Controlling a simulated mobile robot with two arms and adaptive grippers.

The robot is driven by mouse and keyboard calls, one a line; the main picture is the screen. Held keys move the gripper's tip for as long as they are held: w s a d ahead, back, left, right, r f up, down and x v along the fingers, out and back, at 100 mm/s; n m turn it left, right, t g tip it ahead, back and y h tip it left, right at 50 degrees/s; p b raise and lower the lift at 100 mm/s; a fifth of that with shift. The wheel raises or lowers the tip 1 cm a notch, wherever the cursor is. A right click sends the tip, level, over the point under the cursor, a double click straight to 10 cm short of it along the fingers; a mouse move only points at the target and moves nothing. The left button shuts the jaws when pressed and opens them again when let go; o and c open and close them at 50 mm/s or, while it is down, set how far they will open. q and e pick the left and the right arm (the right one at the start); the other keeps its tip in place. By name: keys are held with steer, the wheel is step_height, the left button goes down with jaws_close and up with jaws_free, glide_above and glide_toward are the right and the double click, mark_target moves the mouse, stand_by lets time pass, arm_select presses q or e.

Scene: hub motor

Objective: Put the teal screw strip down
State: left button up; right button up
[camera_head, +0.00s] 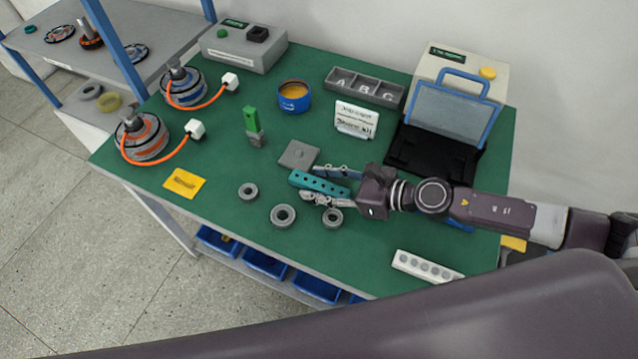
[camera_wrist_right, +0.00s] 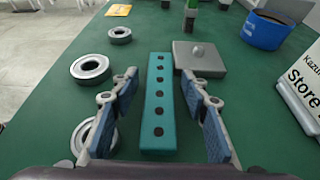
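The teal screw strip (camera_head: 319,184) is a long bar with a row of dark holes. It lies on or just above the green table, and I cannot tell which. In the right wrist view the strip (camera_wrist_right: 158,105) runs lengthwise between my right gripper's fingers. My right gripper (camera_head: 322,185) is open around it, and the wrist view (camera_wrist_right: 160,115) shows a gap on both sides between the finger pads and the strip. My left gripper is not in view.
A grey plate (camera_head: 299,155) lies just behind the strip. Grey rings (camera_head: 283,215) lie in front and to the left. A white sign (camera_head: 356,119), a blue cup (camera_head: 294,96) and a white strip (camera_head: 428,266) stand around. Bare green table lies at the front.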

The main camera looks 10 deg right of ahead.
jaws_close()
steer(key=shift+r, duration=0.15)
step_height(320, 180, up, 28)
steer(key=p, duration=1.8)
